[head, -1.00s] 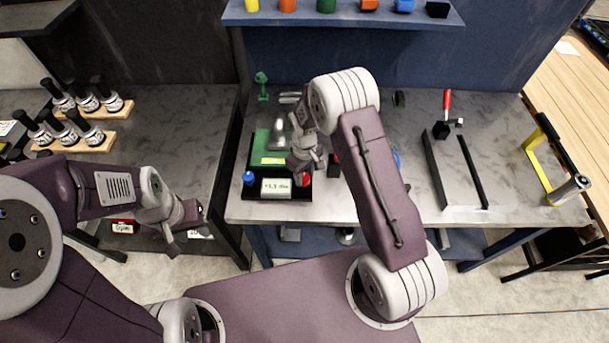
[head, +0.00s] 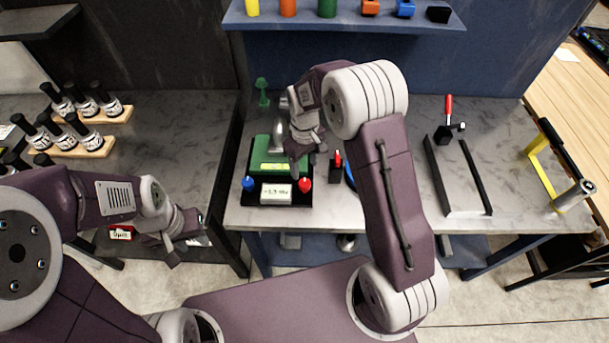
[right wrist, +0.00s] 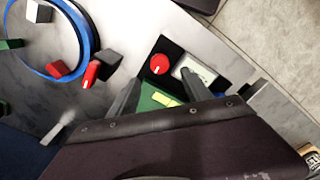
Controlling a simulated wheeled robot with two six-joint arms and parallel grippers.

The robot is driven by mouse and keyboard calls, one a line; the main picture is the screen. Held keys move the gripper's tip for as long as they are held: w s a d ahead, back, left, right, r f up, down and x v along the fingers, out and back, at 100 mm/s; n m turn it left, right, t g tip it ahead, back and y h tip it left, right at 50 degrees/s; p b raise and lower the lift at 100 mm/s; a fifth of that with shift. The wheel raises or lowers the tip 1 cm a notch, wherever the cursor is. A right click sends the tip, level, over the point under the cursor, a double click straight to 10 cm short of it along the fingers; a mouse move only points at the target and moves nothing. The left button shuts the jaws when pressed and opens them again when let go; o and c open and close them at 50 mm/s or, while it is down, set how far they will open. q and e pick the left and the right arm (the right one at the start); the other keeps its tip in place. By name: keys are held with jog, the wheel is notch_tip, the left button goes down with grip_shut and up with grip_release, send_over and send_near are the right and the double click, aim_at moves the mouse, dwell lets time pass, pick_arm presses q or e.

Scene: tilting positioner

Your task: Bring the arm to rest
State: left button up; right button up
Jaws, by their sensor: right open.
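The tilting positioner stands on the grey bench, with a green plate (head: 262,153), a black base (head: 256,198), a display (head: 276,193), a blue knob (head: 248,183) and a red knob (head: 305,185). My right gripper (head: 298,168) hangs above the positioner's right side, apart from the red knob. It is open and empty. In the right wrist view, the red knob (right wrist: 159,64) and display (right wrist: 198,68) lie beyond its spread fingers (right wrist: 160,90). My left gripper (head: 178,245) is low at the left, in front of the left bench; its jaws are unclear.
A red-handled black block (head: 338,170) stands right of the positioner. A blue ring (right wrist: 88,45) lies beside it, mostly behind my right arm in the head view. A black-railed fixture (head: 455,175) is further right. Bottles on wooden racks (head: 85,145) stand left. A shelf (head: 340,22) spans the back.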

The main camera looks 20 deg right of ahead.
jog(key=shift+r, duration=0.3)
jog(key=shift+d, duration=0.1)
jog(key=s+d+m+b, duration=0.2)
jog(key=s+m, duration=0.1)
jog(key=s, duration=0.5)
jog(key=s+d+m+t+b, duration=0.1)
jog(key=s+d+m+b, duration=0.1)
jog(key=s, duration=0.7)
jog(key=shift+s+f+m, duration=0.2)
jog(key=shift+f+m, duration=0.25)
jog(key=shift+m, duration=0.15)
